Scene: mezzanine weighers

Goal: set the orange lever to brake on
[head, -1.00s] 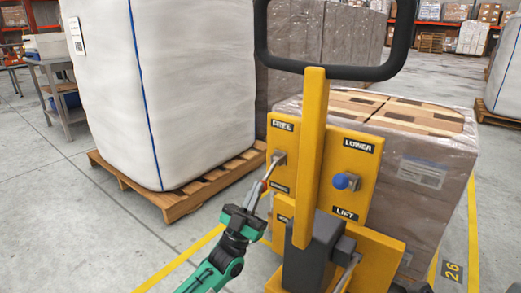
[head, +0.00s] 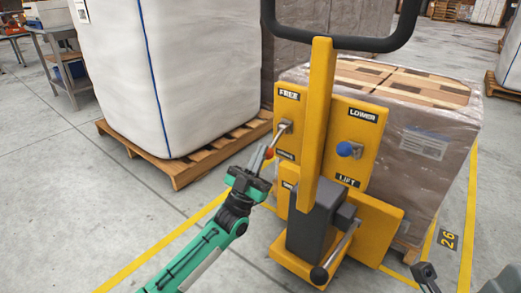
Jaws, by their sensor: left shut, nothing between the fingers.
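The orange-tipped lever (head: 284,131) is on the left side of the yellow panel (head: 367,113), below the FREE label (head: 288,95). Its metal shaft slants down and left from its mount, and its orange end (head: 268,153) is beside a small lower label (head: 285,155) that I cannot read. My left gripper (head: 263,160) is shut and empty, its fingers right at the orange end; whether they touch it I cannot tell. A dark part, likely my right gripper (head: 426,273), shows at the bottom right; its jaws are unclear.
A blue knob (head: 346,149) sits between the LOWER and LIFT labels. The yellow upright and black loop handle (head: 345,43) rise beside the lever. A white bulk bag (head: 190,70) stands on a wooden pallet (head: 185,165) at left; a wrapped load (head: 440,140) is behind.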

